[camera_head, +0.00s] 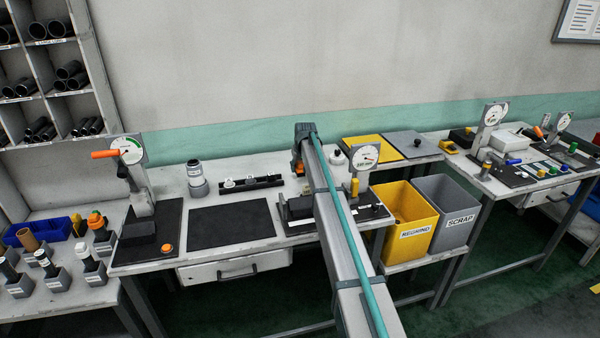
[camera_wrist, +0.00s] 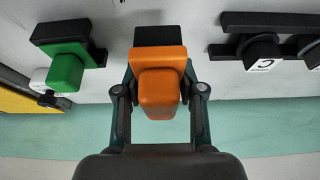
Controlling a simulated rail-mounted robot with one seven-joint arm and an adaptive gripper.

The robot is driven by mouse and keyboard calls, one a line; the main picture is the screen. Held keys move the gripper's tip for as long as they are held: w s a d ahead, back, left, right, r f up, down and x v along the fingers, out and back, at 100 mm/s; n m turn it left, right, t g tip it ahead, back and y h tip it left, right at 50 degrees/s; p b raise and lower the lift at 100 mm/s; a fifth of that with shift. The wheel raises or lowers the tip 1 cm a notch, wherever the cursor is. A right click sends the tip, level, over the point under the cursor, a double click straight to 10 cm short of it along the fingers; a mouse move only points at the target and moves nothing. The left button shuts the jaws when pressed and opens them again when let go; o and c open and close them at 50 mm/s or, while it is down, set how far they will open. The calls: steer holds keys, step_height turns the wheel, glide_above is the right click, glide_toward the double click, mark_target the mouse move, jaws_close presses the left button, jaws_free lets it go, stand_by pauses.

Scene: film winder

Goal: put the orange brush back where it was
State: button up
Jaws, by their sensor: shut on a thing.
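The orange brush (camera_wrist: 160,80) is between the two fingers of my gripper (camera_wrist: 159,92) in the wrist view, and the gripper is shut on it. A black block (camera_wrist: 159,36) shows right behind the brush; I cannot tell whether the brush rests in it or is apart from it. In the head view, a small orange patch of the brush (camera_head: 298,168) shows under my gripper (camera_head: 301,160), over the back of the middle bench. My arm hides much of this spot.
A green block in a black holder (camera_wrist: 66,68) stands beside the brush in the wrist view. A black rack with round knobs (camera_wrist: 262,50) is on the other side. A dial gauge stand (camera_head: 364,160) and a yellow tray (camera_head: 373,149) lie right of my arm.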

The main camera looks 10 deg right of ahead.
mark_target(300, 179)
steer(key=shift+w+d+f, duration=0.15)
steer(key=shift+w+f, duration=0.1)
step_height(300, 179, down, 3)
steer(key=shift+w+d+r+p, duration=0.1)
steer(key=shift+w+d+p, duration=0.05)
steer(key=shift+p, duration=0.85)
steer(key=shift+f, duration=0.45)
steer(key=shift+f, duration=0.15)
steer(key=o, duration=1.2)
steer(key=b+v, duration=0.3)
steer(key=v, duration=0.9)
